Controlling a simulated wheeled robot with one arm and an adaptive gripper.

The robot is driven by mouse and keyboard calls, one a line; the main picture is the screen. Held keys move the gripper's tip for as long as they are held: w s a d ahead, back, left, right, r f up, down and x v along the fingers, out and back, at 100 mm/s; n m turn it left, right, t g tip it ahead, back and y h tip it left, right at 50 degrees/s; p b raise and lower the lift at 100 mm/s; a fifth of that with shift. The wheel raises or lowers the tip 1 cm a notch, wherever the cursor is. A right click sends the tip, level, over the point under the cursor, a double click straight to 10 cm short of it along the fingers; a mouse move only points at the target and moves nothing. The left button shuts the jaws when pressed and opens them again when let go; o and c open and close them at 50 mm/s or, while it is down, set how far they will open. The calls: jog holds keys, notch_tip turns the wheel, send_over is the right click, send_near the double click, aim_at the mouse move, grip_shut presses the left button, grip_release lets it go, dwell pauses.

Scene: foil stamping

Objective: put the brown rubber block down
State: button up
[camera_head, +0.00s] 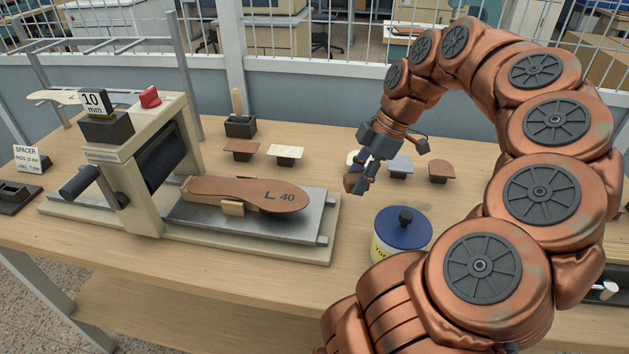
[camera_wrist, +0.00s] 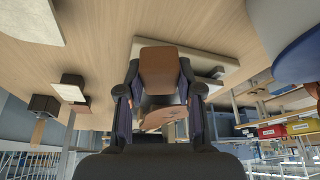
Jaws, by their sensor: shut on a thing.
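My gripper (camera_head: 354,183) hangs above the right half of the wooden table, pointing down, left of a grey-topped piece. In the wrist view, my gripper (camera_wrist: 159,90) is shut on the brown rubber block (camera_wrist: 158,68), which sits between the two fingers with its flat brown face showing. In the head view the block is mostly hidden by the fingers; only a small brown patch shows at their tips. I cannot tell whether the block touches the table.
A press (camera_head: 140,170) with a brown sole (camera_head: 250,193) marked L 40 stands left. A blue-lidded jar (camera_head: 403,229) is close in front of my gripper. Small pieces with brown (camera_head: 241,146), cream (camera_head: 286,151), grey (camera_head: 401,164) and brown (camera_head: 441,169) tops stand along the back.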

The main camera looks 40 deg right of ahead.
jog(key=shift+s+d+f, duration=0.35)
jog(key=shift+s+f, duration=0.05)
jog(key=shift+s, duration=0.3)
jog(key=p, duration=0.4)
send_over(320, 173)
jog(key=s, duration=0.1)
jog(key=shift+s+d+f+n, duration=0.1)
jog(key=shift+d+f+n, duration=0.2)
jog(key=shift+f, duration=0.4)
jog(key=shift+w, duration=0.3)
jog(key=shift+f+p, duration=0.45)
jog(key=shift+f, duration=1.35)
jog(key=shift+w, duration=0.1)
jog(key=shift+f+b, duration=0.35)
jog(key=shift+b, duration=0.1)
jog(key=o, duration=1.1)
jog(key=shift+f, duration=0.1)
